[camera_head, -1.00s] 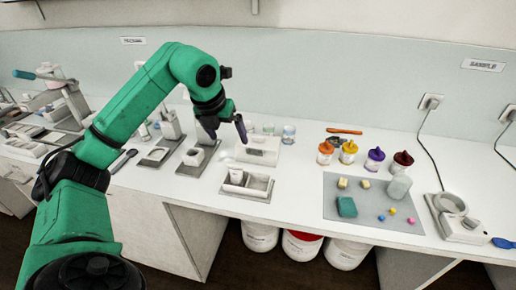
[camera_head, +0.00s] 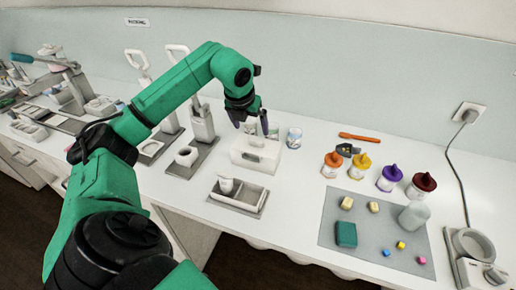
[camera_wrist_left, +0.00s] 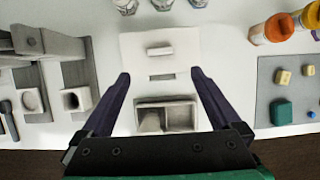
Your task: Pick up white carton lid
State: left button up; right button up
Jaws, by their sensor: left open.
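The white carton lid, with a raised grip on top, appears to be the top of the white box (camera_head: 256,153) on the counter. The wrist view shows it from above as a pale square (camera_wrist_left: 160,50) with a bar-like grip and a slot below it. My left gripper (camera_head: 251,126) hangs fingers-down above the box, open and empty. In the wrist view the lid lies between and beyond its spread fingertips (camera_wrist_left: 160,74), and I see no contact. The exact gap in height is hard to tell. My right gripper is not in view.
A two-compartment tray (camera_head: 259,205) stands in front of the box. Glass jars (camera_head: 294,138) stand behind it, and lever presses (camera_head: 204,128) are at left. Colored-cap bottles (camera_head: 361,166) and a grey mat (camera_head: 375,258) are at right. Some counter between box and mat is clear.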

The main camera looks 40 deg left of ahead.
aim_at(256, 141)
pick_arm(q)
jog(key=x, duration=0.3)
jog(key=shift+p, duration=0.35)
jog(key=p+x, duration=0.3)
jog(key=x, duration=0.2)
jog(key=shift+w+a+f, duration=0.1)
jog(key=shift+w+f, duration=0.1)
jog(key=shift+w, duration=0.1)
jog(key=shift+f, duration=0.15)
jog(key=c, duration=0.3)
grip_shut()
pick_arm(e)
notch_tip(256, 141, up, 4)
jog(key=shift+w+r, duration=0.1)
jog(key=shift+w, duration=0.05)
